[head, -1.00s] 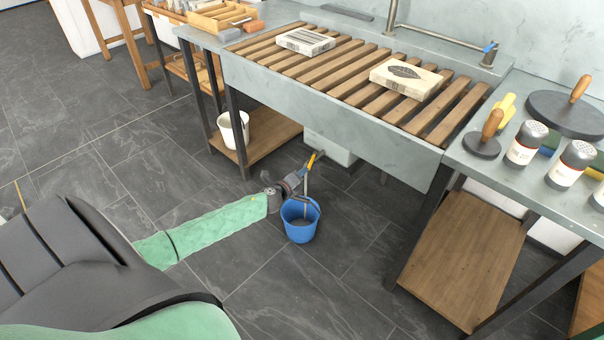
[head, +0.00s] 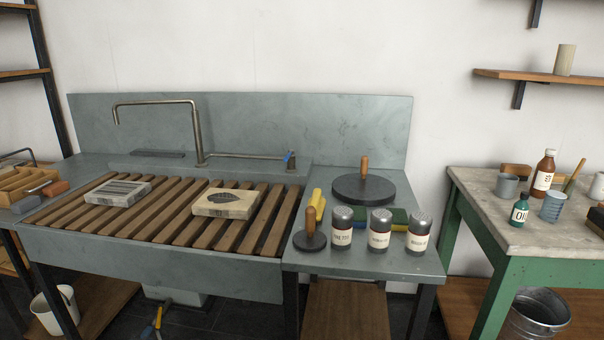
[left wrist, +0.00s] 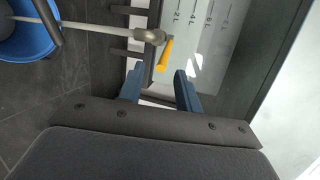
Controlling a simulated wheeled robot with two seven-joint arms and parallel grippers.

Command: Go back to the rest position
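The rod runs left to a blue bucket (left wrist: 28,45) on the dark floor. My right gripper is in neither view.
A grey sink bench (head: 150,262) carries wooden slats with two stone blocks (head: 118,192) (head: 226,203). Shaker cans (head: 380,230) and a black disc (head: 363,189) stand on its right part. A green-legged table (head: 480,190) holds bottles at right. A white bucket (head: 55,312) is lower left.

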